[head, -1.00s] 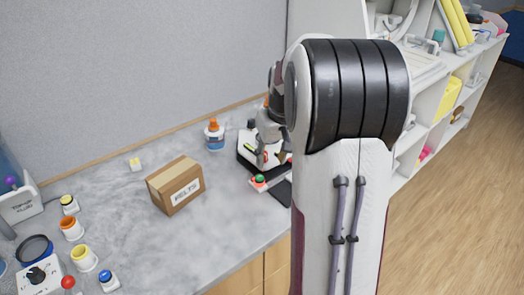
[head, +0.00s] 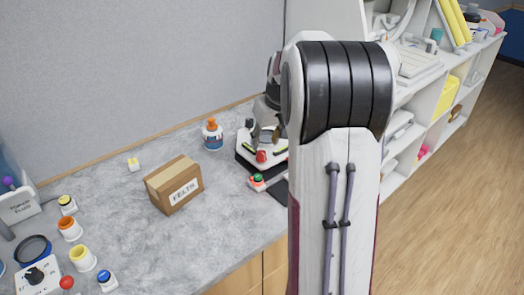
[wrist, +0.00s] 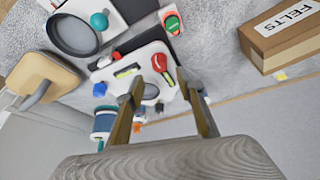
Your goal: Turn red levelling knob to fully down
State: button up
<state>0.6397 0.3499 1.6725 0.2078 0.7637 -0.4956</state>
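The red levelling knob (head: 261,156) stands at the front edge of a white levelling plate (head: 246,152), left of my arm. In the wrist view the red knob (wrist: 159,63) sits at the edge of the white plate (wrist: 145,57), beside green-yellow vial strips. My gripper (wrist: 163,90) is open, its two fingers spread apart with no object held. The knob lies just beyond the fingertips, between their lines, and looks clear of them. In the head view my gripper (head: 264,134) is above and behind the knob, partly hidden by my arm. The knob's height setting cannot be read.
A red-and-green button (head: 257,181) sits in front of the plate. A cardboard box (head: 174,184) and a blue-labelled bottle (head: 212,136) stand to the left. A blue knob (wrist: 99,89) shows at the plate's other side. Bench between the box and plate is clear.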

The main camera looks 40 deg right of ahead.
aim_at(261, 152)
jog(key=shift+x, duration=3.35)
grip_shut()
